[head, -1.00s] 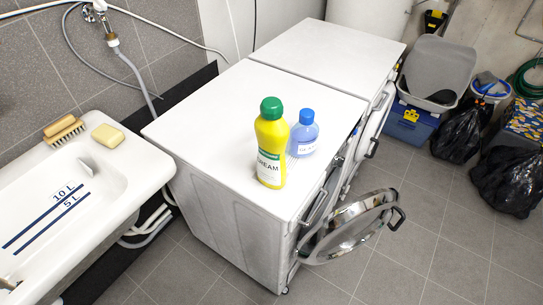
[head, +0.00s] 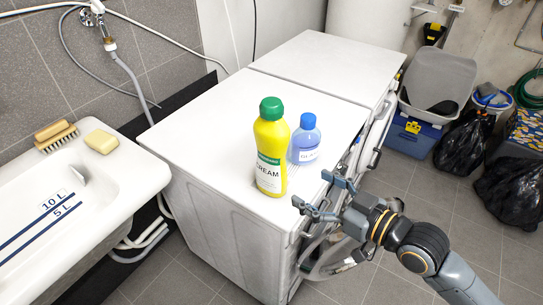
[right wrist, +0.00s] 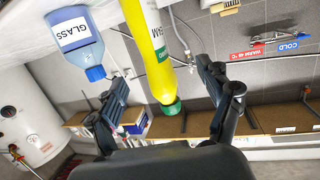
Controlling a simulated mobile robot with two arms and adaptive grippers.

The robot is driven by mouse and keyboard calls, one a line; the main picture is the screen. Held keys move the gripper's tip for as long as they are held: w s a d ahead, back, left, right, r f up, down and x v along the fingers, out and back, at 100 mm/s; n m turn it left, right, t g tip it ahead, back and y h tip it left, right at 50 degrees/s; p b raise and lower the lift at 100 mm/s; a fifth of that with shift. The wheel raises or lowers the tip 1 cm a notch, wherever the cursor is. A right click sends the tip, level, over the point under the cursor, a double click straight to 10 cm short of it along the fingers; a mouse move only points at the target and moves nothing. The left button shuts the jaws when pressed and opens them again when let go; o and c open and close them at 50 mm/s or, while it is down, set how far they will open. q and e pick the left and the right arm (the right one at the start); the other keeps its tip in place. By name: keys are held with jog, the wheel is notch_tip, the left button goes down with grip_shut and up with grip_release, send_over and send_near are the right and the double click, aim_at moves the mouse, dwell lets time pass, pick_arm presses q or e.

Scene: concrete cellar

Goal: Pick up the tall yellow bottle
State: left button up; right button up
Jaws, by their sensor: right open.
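The tall yellow bottle (head: 269,158) with a green cap stands upright near the front edge of the white washing machine top. My right gripper (head: 311,189) is open and empty, just right of the bottle's lower part and apart from it in the head view. In the right wrist view, the picture is upside down. There the yellow bottle (right wrist: 152,45) shows between the two spread fingers of the right gripper (right wrist: 162,75), beyond them. My left gripper is not in view.
A shorter blue bottle (head: 305,142) stands close beside the yellow one; it also shows in the right wrist view (right wrist: 78,38). A second white machine (head: 325,62) stands behind. A sink (head: 100,185) with brush and soap is at left. The machine top left of the bottles is clear.

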jog(key=t+y, duration=0.1)
jog(key=y, duration=0.1)
send_near(287, 141)
jog(key=p+x, duration=0.2)
jog(key=x, duration=0.6)
jog(key=shift+w+a, duration=0.1)
jog(key=shift+a, duration=0.05)
jog(key=shift+f+p+x, duration=0.2)
jog(key=shift+p+x, duration=0.25)
jog(key=shift+x, duration=1)
jog(key=shift+f+p+x, duration=0.2)
jog(key=shift+p+x, duration=0.25)
jog(key=shift+x, duration=1)
jog(key=shift+c, duration=0.4)
grip_shut()
jog(key=shift+r, duration=0.15)
